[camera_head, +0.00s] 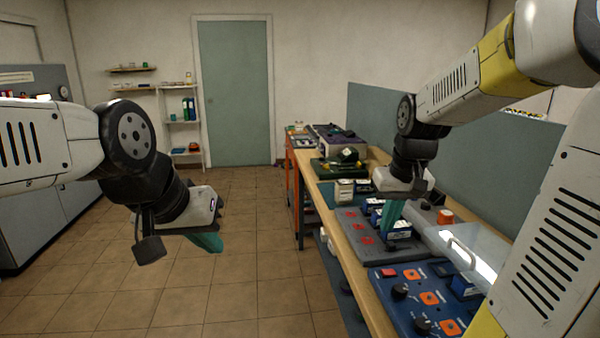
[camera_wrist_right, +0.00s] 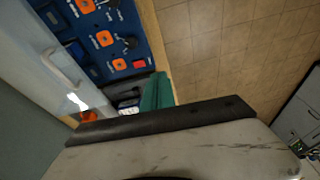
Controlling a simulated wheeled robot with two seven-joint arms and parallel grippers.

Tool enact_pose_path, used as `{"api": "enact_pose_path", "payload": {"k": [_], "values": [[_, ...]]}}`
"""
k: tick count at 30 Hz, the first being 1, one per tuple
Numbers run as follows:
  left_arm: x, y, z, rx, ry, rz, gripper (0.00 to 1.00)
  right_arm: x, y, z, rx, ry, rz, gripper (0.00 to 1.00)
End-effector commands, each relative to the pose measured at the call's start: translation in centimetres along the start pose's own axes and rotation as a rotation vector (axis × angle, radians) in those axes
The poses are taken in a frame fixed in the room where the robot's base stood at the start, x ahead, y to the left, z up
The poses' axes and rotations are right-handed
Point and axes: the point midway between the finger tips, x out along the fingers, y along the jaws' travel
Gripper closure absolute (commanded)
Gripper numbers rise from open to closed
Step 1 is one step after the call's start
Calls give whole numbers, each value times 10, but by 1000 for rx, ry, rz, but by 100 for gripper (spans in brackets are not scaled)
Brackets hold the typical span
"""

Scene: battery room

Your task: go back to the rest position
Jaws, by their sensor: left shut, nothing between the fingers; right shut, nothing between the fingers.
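My left gripper (camera_head: 207,242) is at the left of the head view, above the tiled floor and away from the bench. Its green fingers are together with nothing between them. Whether the right fingertips touch anything below cannot be told.
A blue panel (camera_head: 404,309) with orange-framed sockets and black knobs lies at the bench's near end. Beside it is a clear-lidded box (camera_head: 466,250). A grey tray (camera_head: 350,222) with red marks lies behind. Grey cabinets (camera_head: 32,225) stand at left. The floor (camera_head: 240,270) is clear.

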Motion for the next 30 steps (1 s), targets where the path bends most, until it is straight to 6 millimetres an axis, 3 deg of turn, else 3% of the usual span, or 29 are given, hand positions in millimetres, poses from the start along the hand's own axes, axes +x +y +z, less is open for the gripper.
{"api": "enact_pose_path", "payload": {"k": [1, 6, 15, 20, 30], "values": [[0, 0, 0, 0, 0, 0, 100, -15, -10, 11, 2, 37, -7, 100], [0, 0, 0, 0, 0, 0, 100, -46, -36, 48, 18, 136, -40, 100], [0, 0, 0, 0, 0, 0, 100, -71, -68, 104, 42, 269, -101, 100], [0, 0, 0, 0, 0, 0, 100, -72, -73, 115, 47, 292, -115, 100], [0, 0, 0, 0, 0, 0, 100, -72, -73, 115, 47, 293, -115, 100]]}}
